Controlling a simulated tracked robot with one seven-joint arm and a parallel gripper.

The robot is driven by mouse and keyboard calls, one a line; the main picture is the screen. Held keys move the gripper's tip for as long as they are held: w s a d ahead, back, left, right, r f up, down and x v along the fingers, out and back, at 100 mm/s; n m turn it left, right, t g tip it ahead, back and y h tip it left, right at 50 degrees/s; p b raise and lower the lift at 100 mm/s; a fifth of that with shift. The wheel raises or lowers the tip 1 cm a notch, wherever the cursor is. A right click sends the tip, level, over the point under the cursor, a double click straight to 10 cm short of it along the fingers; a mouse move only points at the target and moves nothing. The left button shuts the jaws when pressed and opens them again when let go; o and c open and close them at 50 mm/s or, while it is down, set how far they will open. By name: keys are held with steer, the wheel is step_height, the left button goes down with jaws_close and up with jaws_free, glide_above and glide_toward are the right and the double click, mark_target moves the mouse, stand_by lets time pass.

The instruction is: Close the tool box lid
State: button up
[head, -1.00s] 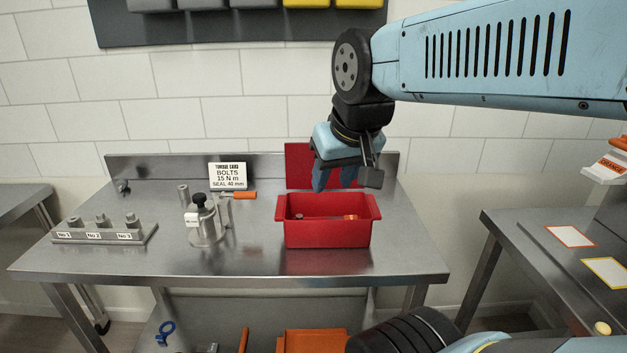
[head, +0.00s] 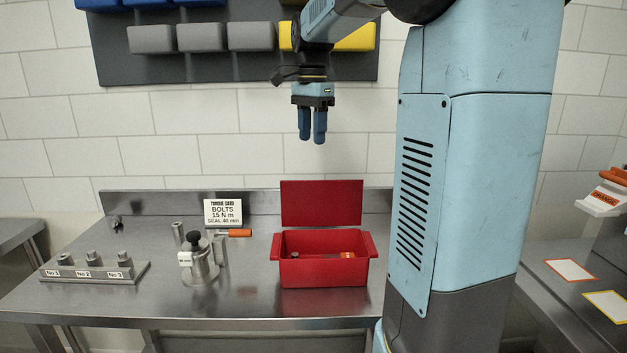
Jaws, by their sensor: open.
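The red tool box (head: 322,273) stands on the steel bench. Its red lid (head: 321,204) is upright at the back edge, so the box is open. Inside I see an orange item (head: 347,254) and a small dark item. My gripper (head: 312,142) hangs above the lid with its two blue fingers pointing down. The fingers are a little apart, with nothing between them, and they touch nothing.
A metal pot with a black knob (head: 199,260), a numbered block (head: 93,269), a torque card (head: 223,212) and an orange-handled tool (head: 234,233) are left of the box. Grey and yellow bins (head: 250,37) hang behind my gripper. The bench front is clear.

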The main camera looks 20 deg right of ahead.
steer(key=w+d+f+m+g+y, duration=0.1)
steer(key=w+d+f+m+g, duration=0.2)
steer(key=w+d+m, duration=0.6)
steer(key=n, duration=0.1)
glide_toward(321, 200)
steer(key=f, duration=0.1)
steer(key=w+f, duration=0.1)
steer(key=f, duration=0.1)
steer(key=w+d+f, duration=0.1)
steer(key=f, duration=0.1)
steer(key=shift+w+f, duration=0.1)
steer(key=shift+f, duration=0.15)
jaws_close()
stand_by(0.4)
